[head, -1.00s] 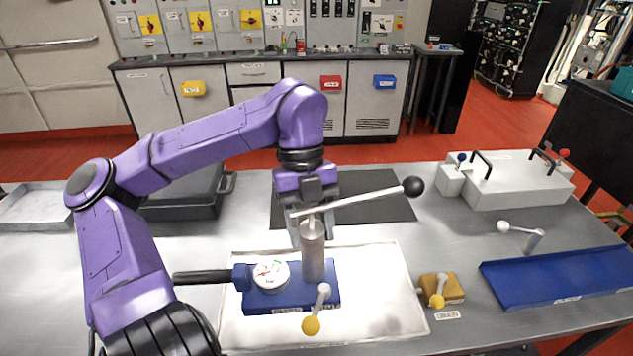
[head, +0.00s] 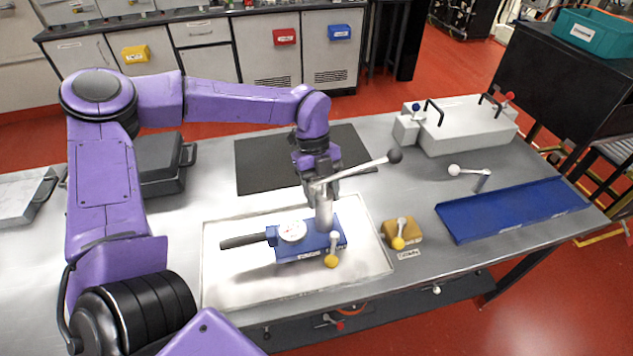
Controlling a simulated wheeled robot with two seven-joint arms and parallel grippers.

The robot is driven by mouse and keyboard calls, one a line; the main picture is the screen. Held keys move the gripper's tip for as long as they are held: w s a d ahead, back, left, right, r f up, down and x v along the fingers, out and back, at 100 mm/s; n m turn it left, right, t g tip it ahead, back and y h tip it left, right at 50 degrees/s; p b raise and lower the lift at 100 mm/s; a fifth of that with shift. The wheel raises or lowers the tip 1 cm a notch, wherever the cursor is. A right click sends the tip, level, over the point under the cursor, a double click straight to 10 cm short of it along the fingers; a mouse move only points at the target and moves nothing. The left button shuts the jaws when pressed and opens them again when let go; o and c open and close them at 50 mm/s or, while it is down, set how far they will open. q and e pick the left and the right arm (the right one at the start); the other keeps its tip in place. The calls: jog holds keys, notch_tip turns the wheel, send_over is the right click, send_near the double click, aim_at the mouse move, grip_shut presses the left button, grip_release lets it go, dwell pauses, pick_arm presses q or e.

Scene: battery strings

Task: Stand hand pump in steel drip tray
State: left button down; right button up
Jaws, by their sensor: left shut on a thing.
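The hand pump has a blue base (head: 310,241), a white dial gauge (head: 292,231), a grey cylinder (head: 324,215), a black grip at left and a lever ending in a black ball (head: 395,156). It is upright within the outline of the pale steel drip tray (head: 225,285). I cannot tell whether its base touches the tray floor. My left gripper (head: 322,192) comes from above and is shut on the pump around the top of its cylinder. The fingertips are partly hidden. My right gripper is out of view.
A brown block with a yellow-knobbed lever (head: 402,232) stands just right of the tray. Beyond are a blue tray (head: 515,210) and a grey box with handles (head: 465,125). A black mat (head: 265,165) lies behind, and a dark case (head: 160,165) stands at left.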

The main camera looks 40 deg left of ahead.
pick_arm(q)
jog(key=shift+f, duration=0.75)
jog(key=shift+c, duration=2.3)
grip_release()
jog(key=shift+s+f, duration=0.1)
jog(key=b+v, duration=0.1)
jog(key=v, duration=1.1)
jog(key=shift+b, duration=0.35)
